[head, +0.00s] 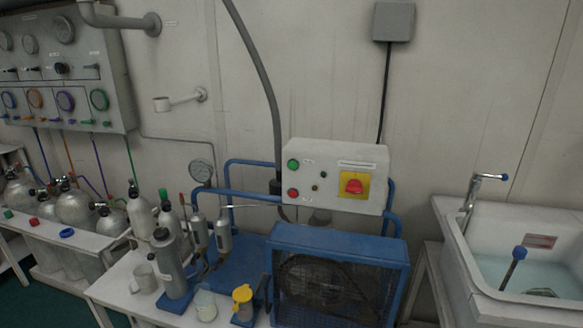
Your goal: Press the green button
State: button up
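The green button (293,163) is a small round button at the upper left of a white control box (325,157) in the head view. A red button (293,193) sits below it on the same box. A red knob on a yellow plate (354,186) is on the box's right side. The front of the green button is unobstructed. My gripper is not in view.
A blue-framed compressor with a fan cage (340,253) stands below the box. Cylinders, a mug (143,278) and a yellow-topped cup (242,302) crowd the bench to its left. A sink (518,214) is at the right. A gauge panel (66,99) hangs upper left.

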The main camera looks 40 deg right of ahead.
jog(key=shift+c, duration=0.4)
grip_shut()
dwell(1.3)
